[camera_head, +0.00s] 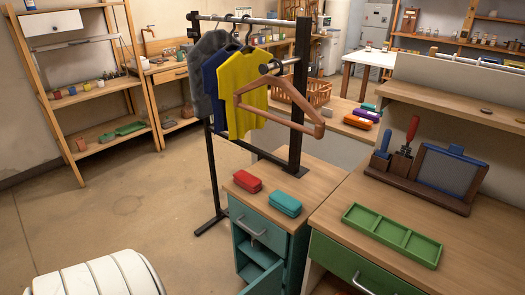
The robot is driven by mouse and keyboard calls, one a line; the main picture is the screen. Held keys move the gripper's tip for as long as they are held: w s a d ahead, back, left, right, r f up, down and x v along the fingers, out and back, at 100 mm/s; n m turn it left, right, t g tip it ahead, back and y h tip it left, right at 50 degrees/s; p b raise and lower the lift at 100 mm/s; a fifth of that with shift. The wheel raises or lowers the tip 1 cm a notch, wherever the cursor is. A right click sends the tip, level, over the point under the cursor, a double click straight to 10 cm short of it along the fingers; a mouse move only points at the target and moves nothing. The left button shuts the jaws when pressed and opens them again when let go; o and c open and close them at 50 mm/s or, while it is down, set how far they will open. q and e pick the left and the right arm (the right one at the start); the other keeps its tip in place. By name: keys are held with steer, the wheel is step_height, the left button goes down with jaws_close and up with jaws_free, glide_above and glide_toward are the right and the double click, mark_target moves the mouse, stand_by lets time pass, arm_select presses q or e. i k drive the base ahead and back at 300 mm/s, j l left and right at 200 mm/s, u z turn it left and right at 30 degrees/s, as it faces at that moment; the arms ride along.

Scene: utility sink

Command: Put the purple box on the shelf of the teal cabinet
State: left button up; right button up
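The teal cabinet (245,238) stands at the lower middle, with a drawer with a handle at the top and an open compartment below. Its lower door (265,279) appears swung open, and the compartment's shelf is partly visible. A small box that looks purple (366,115) lies on a wooden surface behind, between a teal box (369,107) and an orange-red box (357,122). Neither of my grippers is in view.
A clothes rack (301,90) with shirts and a wooden hanger (280,105) stands behind the cabinet. A green tray (392,234) and a dark tool stand (425,180) are on the bench at right. The floor at left is largely clear.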

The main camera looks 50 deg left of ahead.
mark_target(277, 257)
steer(key=k+j, duration=0.15)
steer(key=j, duration=0.25)
steer(key=k+j+z, duration=0.1)
steer(key=j, duration=0.3)
steer(key=k+j, duration=0.15)
steer(key=j, duration=0.25)
steer(key=k+j+z, duration=0.1)
steer(key=j, duration=0.25)
steer(key=k+j, duration=0.2)
steer(key=j, duration=0.2)
steer(key=j+z, duration=0.25)
steer(key=j, duration=1.9)
steer(key=k, duration=0.05)
